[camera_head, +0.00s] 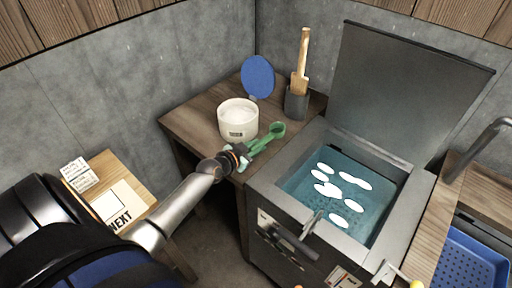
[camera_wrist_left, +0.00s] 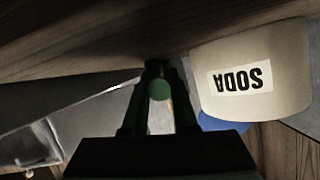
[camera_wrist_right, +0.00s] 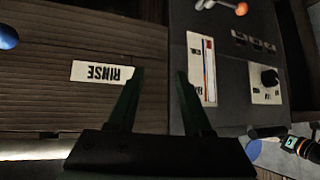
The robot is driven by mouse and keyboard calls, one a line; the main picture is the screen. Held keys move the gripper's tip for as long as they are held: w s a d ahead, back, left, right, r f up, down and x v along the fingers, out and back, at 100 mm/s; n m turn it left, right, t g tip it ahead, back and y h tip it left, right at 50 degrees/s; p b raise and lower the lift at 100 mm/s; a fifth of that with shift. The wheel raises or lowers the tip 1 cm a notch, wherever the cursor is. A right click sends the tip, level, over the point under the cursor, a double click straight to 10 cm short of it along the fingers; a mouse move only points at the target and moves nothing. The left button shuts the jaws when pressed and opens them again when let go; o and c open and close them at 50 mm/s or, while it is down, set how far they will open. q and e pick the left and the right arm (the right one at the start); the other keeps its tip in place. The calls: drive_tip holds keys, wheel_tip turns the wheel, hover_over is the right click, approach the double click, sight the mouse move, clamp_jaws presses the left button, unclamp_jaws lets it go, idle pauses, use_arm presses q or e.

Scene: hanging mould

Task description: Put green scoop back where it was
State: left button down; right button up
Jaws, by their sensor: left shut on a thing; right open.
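My left gripper (camera_head: 244,157) is shut on the green scoop (camera_head: 277,130), beside the front of the small wooden table. The scoop's bowl points away to the right, just right of the white soda tub (camera_head: 237,134). The left wrist view shows green scoop handle (camera_wrist_left: 159,91) between the fingers, with the tub (camera_wrist_left: 290,95) and its upside-down SODA label close on the right. The tub's blue lid (camera_head: 258,77) stands open behind it. I cannot tell whether the scoop touches the table. My right gripper (camera_wrist_right: 161,78) is open and empty in the right wrist view.
A dark holder (camera_head: 296,106) with a wooden paddle stands behind the scoop. An open-lidded vat (camera_head: 262,192) of bluish liquid with white pieces is at right. A blue tray (camera_head: 468,262) lies far right. A NEXT card (camera_head: 121,207) lies on a side table. Bare wood (camera_head: 185,118) shows left of the tub.

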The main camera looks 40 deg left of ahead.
use_arm(q)
drive_tip(key=shift+f, duration=0.1)
drive_tip(key=shift+f, duration=0.15)
drive_tip(key=c, duration=0.7)
unclamp_jaws()
drive_tip(key=shift+r, duration=0.25)
drive_tip(key=shift+s+r, duration=0.1)
drive_tip(key=shift+s, duration=0.1)
drive_tip(key=p+v, duration=0.1)
drive_tip(key=v, duration=1)
drive_tip(key=shift+s+r, duration=0.1)
drive_tip(key=shift+s, duration=0.2)
